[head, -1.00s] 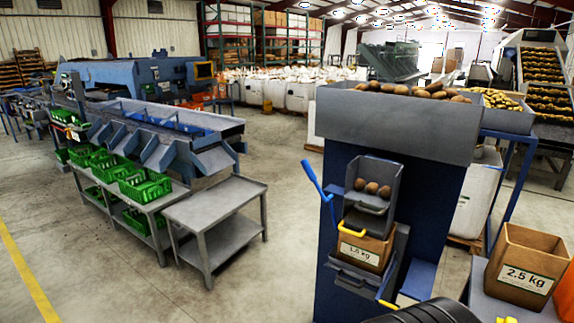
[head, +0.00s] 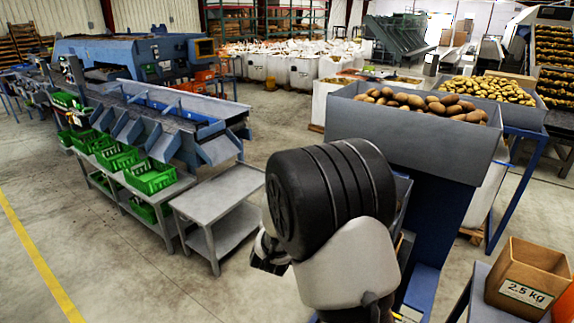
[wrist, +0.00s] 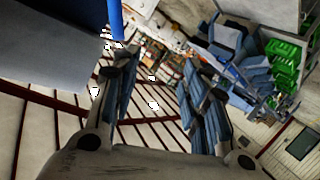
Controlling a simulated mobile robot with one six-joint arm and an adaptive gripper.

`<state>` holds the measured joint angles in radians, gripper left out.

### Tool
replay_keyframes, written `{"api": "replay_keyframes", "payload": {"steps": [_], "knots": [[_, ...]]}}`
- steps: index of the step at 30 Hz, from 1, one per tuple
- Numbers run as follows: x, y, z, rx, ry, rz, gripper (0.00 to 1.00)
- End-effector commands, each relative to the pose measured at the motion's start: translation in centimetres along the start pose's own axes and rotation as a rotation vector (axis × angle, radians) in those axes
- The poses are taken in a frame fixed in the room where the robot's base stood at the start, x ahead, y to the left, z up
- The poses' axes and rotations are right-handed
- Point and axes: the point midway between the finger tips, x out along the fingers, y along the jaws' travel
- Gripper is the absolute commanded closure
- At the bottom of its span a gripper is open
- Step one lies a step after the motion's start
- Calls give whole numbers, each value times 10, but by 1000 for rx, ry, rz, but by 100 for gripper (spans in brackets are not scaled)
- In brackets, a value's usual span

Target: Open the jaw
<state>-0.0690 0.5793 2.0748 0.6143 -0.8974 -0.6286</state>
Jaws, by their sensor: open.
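My gripper (wrist: 160,85) shows in the wrist view with its two fingers spread apart. Nothing is held between them; only the distant roof and hall show through the gap. In the head view my arm's dark wrist and pale link stand in front of the blue potato weigher (head: 432,235). They cover its chute, the lever and the bag place under it. The gripper itself is mostly hidden there, with only a dark part (head: 268,254) at the lower left of the arm.
The weigher's grey hopper (head: 415,140) holds potatoes. A 2.5 kg paper bag (head: 527,280) stands at the lower right. A grey two-level cart (head: 215,200) and green crates (head: 150,175) are at left. In the wrist view a grey panel (wrist: 50,45) and a blue bar (wrist: 116,20) are close.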

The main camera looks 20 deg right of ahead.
Motion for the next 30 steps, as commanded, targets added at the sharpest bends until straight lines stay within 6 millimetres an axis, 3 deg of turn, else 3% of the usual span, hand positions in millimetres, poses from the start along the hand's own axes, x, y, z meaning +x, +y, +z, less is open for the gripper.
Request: {"api": "replay_keyframes", "payload": {"steps": [3, 7, 16, 30], "knots": [[16, 14, 19, -93, 43, 146, 59], [19, 28, 35, -175, 83, 267, 59], [30, 40, 43, -229, 110, 345, 59], [122, 72, 29, -226, 110, 344, 59]]}}
